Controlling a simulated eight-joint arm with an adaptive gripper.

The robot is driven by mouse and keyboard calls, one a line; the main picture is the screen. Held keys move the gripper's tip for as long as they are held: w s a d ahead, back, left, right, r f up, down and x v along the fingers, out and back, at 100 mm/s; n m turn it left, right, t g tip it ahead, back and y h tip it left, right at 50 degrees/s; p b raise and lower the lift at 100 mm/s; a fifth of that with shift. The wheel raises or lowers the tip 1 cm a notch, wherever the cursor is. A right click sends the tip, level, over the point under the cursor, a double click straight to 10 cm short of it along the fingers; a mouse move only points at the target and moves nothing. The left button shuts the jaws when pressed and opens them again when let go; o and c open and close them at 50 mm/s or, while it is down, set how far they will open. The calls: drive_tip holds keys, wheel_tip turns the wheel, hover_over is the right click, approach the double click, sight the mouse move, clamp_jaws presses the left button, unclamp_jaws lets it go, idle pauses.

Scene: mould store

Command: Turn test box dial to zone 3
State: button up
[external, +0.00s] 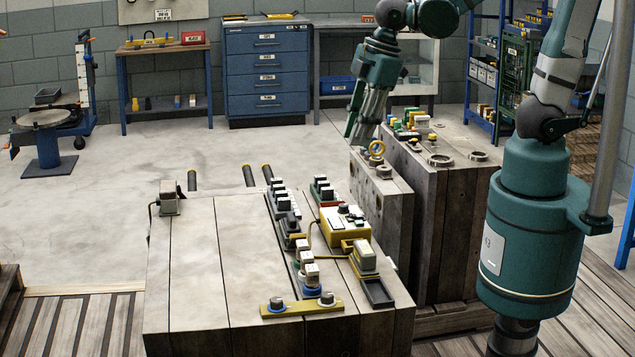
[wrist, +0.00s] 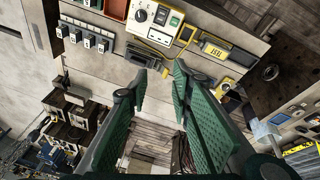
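The test box is a yellow case (external: 338,236) with a pale top on the large mould block, right of centre in the external view. It also shows at the top of the wrist view (wrist: 176,33). A round dark dial (wrist: 141,15) sits on its pale face; its zone setting is too small to read. My gripper (external: 352,134) is raised behind and above the box, well apart from it. In the wrist view its green fingers (wrist: 158,82) are spread with nothing between them. The dial lies beyond the fingertips, toward the top edge.
The block's pale top (external: 225,270) is mostly bare on the left. Rows of connectors (external: 285,205) stand left of the box. A yellow bar (external: 302,306) and a dark tray (external: 378,292) lie in front.

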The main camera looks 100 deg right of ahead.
drive_tip(key=s+a+r+m+t+p, duration=0.1)
drive_tip(key=s+a+r, duration=0.1)
drive_tip(key=a+r, duration=0.2)
drive_tip(key=shift+a+r+m+t, duration=0.4)
drive_tip(key=shift+r, duration=0.55)
drive_tip(key=shift+s, duration=0.1)
drive_tip(key=shift+o, duration=1.3)
drive_tip(key=w+d+f+g+b, duration=0.1)
drive_tip(key=d+f, duration=0.3)
drive_tip(key=f, duration=0.2)
drive_tip(key=d+f+g+b, duration=0.1)
drive_tip(key=d+f+g, duration=0.1)
drive_tip(key=d+f, duration=0.3)
drive_tip(key=w+d+f+g+b, duration=0.1)
drive_tip(key=d+f+g, duration=0.1)
drive_tip(key=d+f, duration=0.3)
drive_tip(key=shift+w+f+n+y, duration=0.15)
drive_tip(key=shift+w+f+n, duration=0.05)
drive_tip(key=shift+f, duration=0.8)
drive_tip(key=shift+w+f+n+y, duration=0.15)
drive_tip(key=shift+f+n, duration=0.05)
drive_tip(key=shift+f, duration=0.75)
drive_tip(key=shift+f, duration=0.2)
